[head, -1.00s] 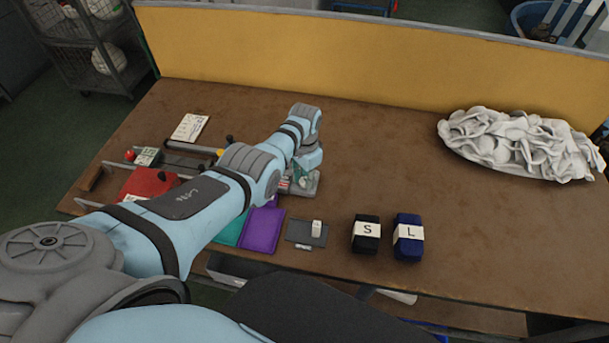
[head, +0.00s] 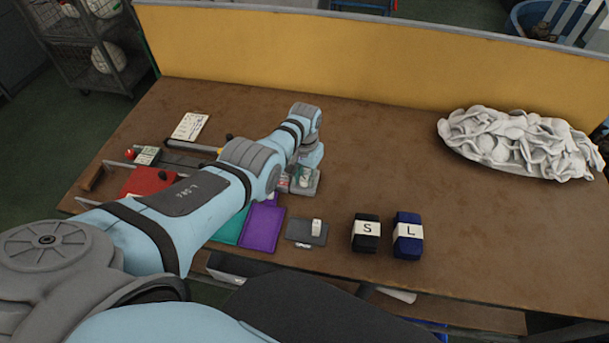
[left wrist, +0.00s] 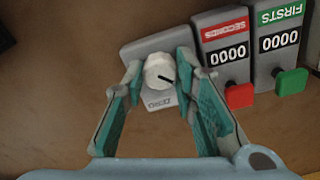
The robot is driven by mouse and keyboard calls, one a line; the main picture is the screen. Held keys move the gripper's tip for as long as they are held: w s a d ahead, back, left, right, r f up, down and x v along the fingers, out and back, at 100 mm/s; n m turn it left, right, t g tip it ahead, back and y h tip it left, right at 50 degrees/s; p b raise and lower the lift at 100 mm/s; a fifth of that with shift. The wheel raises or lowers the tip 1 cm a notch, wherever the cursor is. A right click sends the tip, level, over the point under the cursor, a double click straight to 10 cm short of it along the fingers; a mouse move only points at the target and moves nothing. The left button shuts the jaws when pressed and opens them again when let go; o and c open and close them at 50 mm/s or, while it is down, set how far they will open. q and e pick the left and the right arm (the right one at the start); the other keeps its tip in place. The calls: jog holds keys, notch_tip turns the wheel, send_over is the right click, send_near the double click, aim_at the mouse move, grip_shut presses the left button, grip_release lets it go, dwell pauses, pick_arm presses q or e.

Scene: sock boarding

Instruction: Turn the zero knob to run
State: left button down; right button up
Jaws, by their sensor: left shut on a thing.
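The zero knob (left wrist: 159,71) is a white round knob with a dark pointer line, on a grey box (left wrist: 140,50) with a partly covered label at its lower edge. My left gripper (left wrist: 160,76) has its teal-padded fingers on either side of the knob and is shut on it. The pointer line slants toward the right finger. In the head view, the grey box (head: 306,183) shows beneath my left wrist, and the knob is hard to make out there. My right gripper is in neither current view.
A SECONDS counter (left wrist: 228,50) with a red button and a FIRSTS counter (left wrist: 278,45) with a green button stand beside the box. Black S (head: 366,233) and blue L (head: 408,236) bundles lie right of a purple mat (head: 261,228). White socks (head: 520,145) are heaped far right.

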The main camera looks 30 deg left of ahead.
pick_arm(q)
jog(key=c, duration=1.3)
grip_release()
